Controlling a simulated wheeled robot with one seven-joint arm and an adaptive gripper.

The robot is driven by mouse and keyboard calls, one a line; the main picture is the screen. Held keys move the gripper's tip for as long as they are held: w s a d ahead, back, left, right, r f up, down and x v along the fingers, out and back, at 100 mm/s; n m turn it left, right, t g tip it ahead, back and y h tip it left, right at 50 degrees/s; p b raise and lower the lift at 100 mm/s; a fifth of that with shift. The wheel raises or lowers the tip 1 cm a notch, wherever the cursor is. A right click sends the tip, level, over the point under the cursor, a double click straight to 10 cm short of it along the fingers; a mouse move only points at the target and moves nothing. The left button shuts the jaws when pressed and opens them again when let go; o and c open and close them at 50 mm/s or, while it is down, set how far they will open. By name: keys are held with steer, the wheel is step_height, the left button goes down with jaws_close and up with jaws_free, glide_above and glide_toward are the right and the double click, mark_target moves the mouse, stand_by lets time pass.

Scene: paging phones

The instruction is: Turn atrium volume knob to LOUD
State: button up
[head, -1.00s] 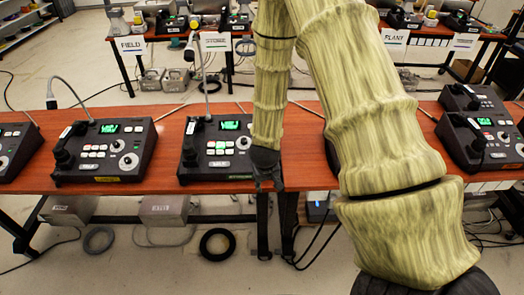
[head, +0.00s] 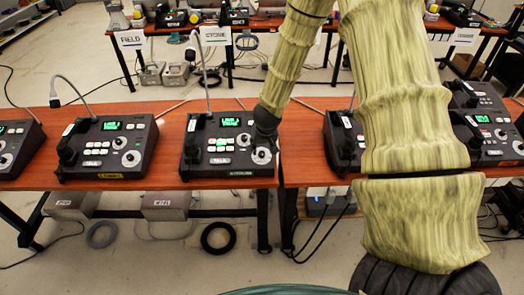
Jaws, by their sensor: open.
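A dark paging phone (head: 203,170) stands on the wooden table, left of the middle in the head view. Its screen (head: 230,122) is lit green, with buttons below. A round pale knob (head: 243,141) sits on its right half, and a larger silver knob (head: 262,157) sits lower at its right edge. My gripper (head: 265,146) is open and points down at this right edge, close above the larger knob. Whether it touches the knob cannot be told. The small labels are too blurred to read, so I cannot tell which knob is the atrium volume knob.
Another paging phone (head: 105,160) stands to the left and one more (head: 482,125) to the right. A phone (head: 345,140) is partly hidden behind my arm. Thin microphone stalks (head: 75,92) rise behind the phones. The front table edge has bare wood (head: 170,184).

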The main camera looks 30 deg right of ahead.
mark_target(262, 152)
steer(key=shift+p+x, duration=0.5)
steer(key=shift+x, duration=2.3)
steer(key=shift+c, duration=0.4)
jaws_close()
